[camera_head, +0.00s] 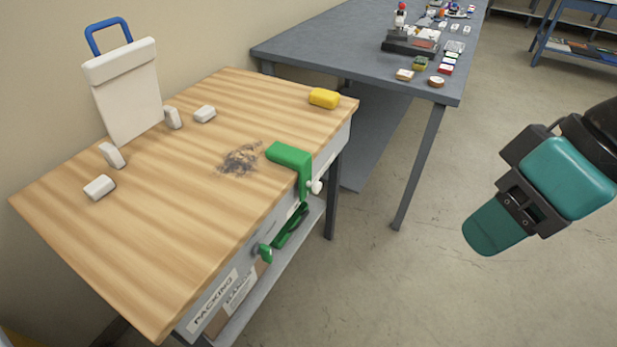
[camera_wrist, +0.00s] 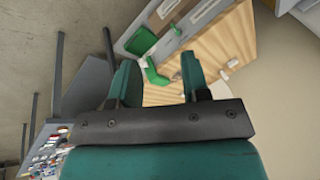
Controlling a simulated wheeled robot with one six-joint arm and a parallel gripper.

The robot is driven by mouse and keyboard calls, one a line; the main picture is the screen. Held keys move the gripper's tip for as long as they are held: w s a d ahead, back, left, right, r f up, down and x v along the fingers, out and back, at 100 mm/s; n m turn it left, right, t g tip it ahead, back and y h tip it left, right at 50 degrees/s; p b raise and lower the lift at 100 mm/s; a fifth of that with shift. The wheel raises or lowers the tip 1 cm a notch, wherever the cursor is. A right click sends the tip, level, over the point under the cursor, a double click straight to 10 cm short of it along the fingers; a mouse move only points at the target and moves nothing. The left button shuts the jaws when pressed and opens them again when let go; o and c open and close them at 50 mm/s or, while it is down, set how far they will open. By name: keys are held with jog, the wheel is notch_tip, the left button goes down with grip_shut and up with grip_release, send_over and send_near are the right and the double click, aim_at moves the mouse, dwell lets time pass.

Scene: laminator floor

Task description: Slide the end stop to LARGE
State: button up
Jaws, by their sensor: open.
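A green L-shaped piece (camera_head: 290,157), which looks like the end stop, sits over the front edge of the wooden table (camera_head: 170,220), with a white knob (camera_head: 315,187) beside it. It also shows in the wrist view (camera_wrist: 155,75), beyond my fingers. Any LARGE mark is not readable. My gripper (camera_head: 488,232) is off to the right of the table, over open floor, apart from the green piece. In the wrist view, my gripper (camera_wrist: 160,82) has its two teal fingers apart with nothing between them.
A green handle-like part (camera_head: 290,225) and a small green knob (camera_head: 265,253) are on the table's front side, near a PACKING label (camera_head: 215,299). A yellow block (camera_head: 324,98), several white blocks and a white board (camera_head: 123,92) stand on top. A grey table (camera_head: 330,45) is behind.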

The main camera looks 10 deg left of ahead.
jog(key=shift+o, duration=0.4)
jog(key=shift+o, duration=1.2)
jog(key=shift+w+f+b, duration=0.1)
jog(key=shift+f+b, duration=0.2)
jog(key=n+t+y+b, duration=0.7)
jog(key=y+b, duration=0.5)
jog(key=b, duration=1.6)
send_near(319, 188)
jog(key=shift+m, duration=0.3)
jog(key=x, duration=1)
jog(key=shift+w+a+p, duration=0.25)
jog(key=shift+a+p, duration=0.05)
jog(key=shift+p, duration=0.05)
jog(key=shift+c, duration=0.3)
